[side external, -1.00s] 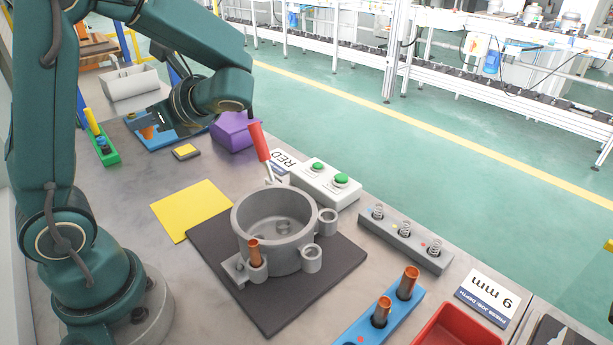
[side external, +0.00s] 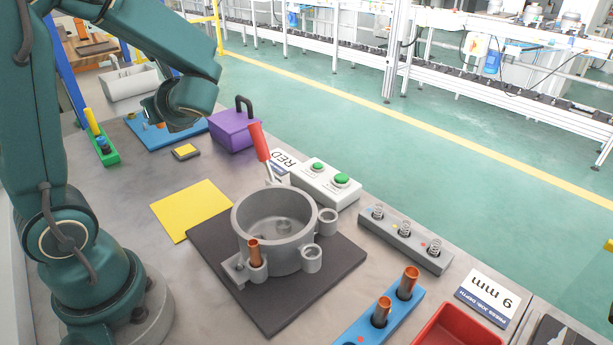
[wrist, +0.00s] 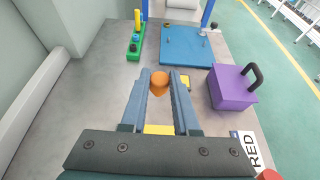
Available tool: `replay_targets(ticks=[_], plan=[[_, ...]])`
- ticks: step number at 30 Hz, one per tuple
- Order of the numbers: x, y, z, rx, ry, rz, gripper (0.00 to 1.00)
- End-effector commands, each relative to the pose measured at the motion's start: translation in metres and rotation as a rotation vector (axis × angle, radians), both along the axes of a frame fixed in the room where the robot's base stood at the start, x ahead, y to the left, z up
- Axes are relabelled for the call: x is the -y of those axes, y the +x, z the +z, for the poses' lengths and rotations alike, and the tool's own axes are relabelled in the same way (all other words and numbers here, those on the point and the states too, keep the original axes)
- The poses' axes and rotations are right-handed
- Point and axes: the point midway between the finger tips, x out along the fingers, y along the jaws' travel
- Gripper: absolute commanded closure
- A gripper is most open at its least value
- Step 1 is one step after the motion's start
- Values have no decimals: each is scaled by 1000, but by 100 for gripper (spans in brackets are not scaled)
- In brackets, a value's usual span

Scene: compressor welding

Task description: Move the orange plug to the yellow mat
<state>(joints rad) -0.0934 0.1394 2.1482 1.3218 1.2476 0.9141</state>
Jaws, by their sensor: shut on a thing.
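The orange plug (wrist: 159,83) is between the fingertips of my gripper (wrist: 160,80) in the wrist view. My gripper is shut on it. In the side view my gripper is at the back left, over or near the blue plate, and mostly hidden behind my own wrist. The yellow mat (side external: 192,210) lies flat and bare on the grey table, left of the dark mat. It is nearer the side camera than my gripper. In the wrist view a yellow strip of it (wrist: 159,129) shows between my fingers.
The blue plate (wrist: 188,47) and green holder (wrist: 135,47) lie at the back. The purple box (side external: 234,130) with its dark handle stands right of the plate. A small yellow-topped block (side external: 185,151) lies between plate and mat. A grey pot (side external: 249,235) stands on the dark mat (side external: 268,318).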

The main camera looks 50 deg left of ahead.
Motion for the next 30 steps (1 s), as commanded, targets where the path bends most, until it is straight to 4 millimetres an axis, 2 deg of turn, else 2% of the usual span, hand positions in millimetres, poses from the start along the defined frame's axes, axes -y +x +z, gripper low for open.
replay_targets(ticks=[6, 12, 30], plan=[[0, 0, -40, -14, 0, 0, 100], [0, 0, -69, -9, 0, 0, 100], [0, 0, -122, -3, 1, 1, 100]])
